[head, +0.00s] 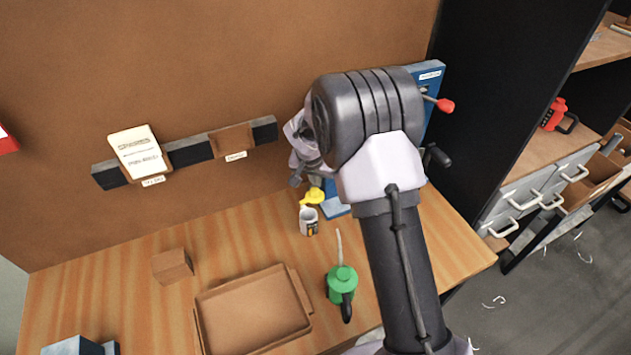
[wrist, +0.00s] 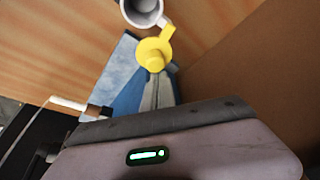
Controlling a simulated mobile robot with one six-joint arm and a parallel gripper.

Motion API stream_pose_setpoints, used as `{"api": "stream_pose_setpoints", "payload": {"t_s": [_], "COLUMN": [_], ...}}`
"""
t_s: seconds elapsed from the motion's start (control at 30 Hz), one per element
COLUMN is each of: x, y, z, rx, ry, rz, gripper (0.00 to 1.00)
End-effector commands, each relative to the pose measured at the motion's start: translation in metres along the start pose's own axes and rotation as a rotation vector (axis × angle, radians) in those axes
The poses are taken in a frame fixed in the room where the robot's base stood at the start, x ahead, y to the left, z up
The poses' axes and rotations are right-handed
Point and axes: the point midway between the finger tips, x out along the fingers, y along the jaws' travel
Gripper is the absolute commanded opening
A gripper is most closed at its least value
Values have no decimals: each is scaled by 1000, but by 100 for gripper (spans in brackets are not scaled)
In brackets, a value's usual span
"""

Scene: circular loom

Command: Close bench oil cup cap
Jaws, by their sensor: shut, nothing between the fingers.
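The bench oil cup (head: 309,223) is a small pale cup with a dark mark, standing on the wooden bench. Its yellow cap (head: 314,196) is tipped back on the far side, so the mouth is uncovered. In the wrist view the cup (wrist: 143,10) is cut by the top edge, and the yellow cap (wrist: 154,52) lies just below it. My gripper (head: 304,180) is shut and empty, close behind the cap and partly hidden by my arm. In the wrist view its fingers (wrist: 155,84) point at the cap; whether they touch it I cannot tell.
A blue device (head: 336,207) stands right behind the cup. A green oil can (head: 341,283) with a thin spout stands in front. A brown tray (head: 300,290) and a wooden block (head: 172,265) lie left. A dark wall rail (head: 190,154) runs behind.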

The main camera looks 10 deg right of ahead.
Motion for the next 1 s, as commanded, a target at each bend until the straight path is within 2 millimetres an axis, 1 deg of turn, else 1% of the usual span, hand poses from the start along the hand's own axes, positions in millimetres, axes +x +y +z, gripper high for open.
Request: {"api": "stream_pose_setpoints", "payload": {"t_s": [0.17,0.37,0.7,1.0], "x": [2,4,-1,-8], "y": [2,7,19,26], "z": [2,7,19,32], "rx": [43,152,453,722], "ry": [1,2,2,1], "rz": [15,53,158,252], "gripper": [0,0,0,0]}}
